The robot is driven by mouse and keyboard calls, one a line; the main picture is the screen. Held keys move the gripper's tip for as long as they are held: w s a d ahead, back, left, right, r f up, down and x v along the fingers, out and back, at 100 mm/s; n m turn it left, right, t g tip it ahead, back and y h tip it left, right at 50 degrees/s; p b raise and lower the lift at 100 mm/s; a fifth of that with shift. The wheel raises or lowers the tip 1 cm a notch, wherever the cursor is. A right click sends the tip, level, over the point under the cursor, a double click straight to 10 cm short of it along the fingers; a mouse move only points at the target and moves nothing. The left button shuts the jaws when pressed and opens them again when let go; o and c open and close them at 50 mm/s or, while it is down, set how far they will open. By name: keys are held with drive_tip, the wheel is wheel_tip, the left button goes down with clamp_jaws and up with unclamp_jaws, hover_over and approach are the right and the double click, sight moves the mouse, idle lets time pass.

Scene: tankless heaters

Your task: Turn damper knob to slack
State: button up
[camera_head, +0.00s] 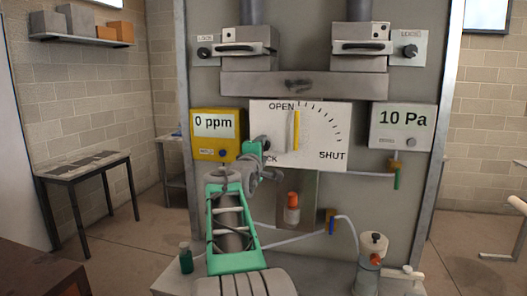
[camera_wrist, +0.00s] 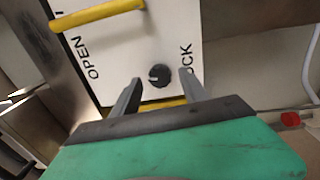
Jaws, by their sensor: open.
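The small black damper knob (camera_wrist: 160,75) sits on the white damper plate (camera_head: 322,152), beside a partly cropped label ending in "OCK" in the wrist view. A pale mark shows on the knob's left side there. My gripper (camera_wrist: 163,84) is open, with one finger on each side of the knob in that picture. I cannot tell whether the fingers touch it. In the head view my gripper (camera_head: 262,146) is at the plate's left edge and hides the knob. A yellow lever (camera_head: 296,131) stands upright on the plate, near "OPEN"; it also shows in the wrist view (camera_wrist: 98,15).
A yellow meter (camera_head: 215,150) reading "0 ppm" is close to my gripper's left. A grey meter (camera_head: 401,143) reading "10 Pa" is at the right. Two latches (camera_head: 240,49) (camera_head: 362,48) are above. An orange-capped bottle (camera_head: 291,213) is below the plate.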

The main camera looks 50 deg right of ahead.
drive_tip(key=b+v, duration=0.1)
drive_tip(key=v, duration=0.5)
drive_tip(key=shift+a, duration=0.15)
drive_tip(key=shift+s, duration=0.1)
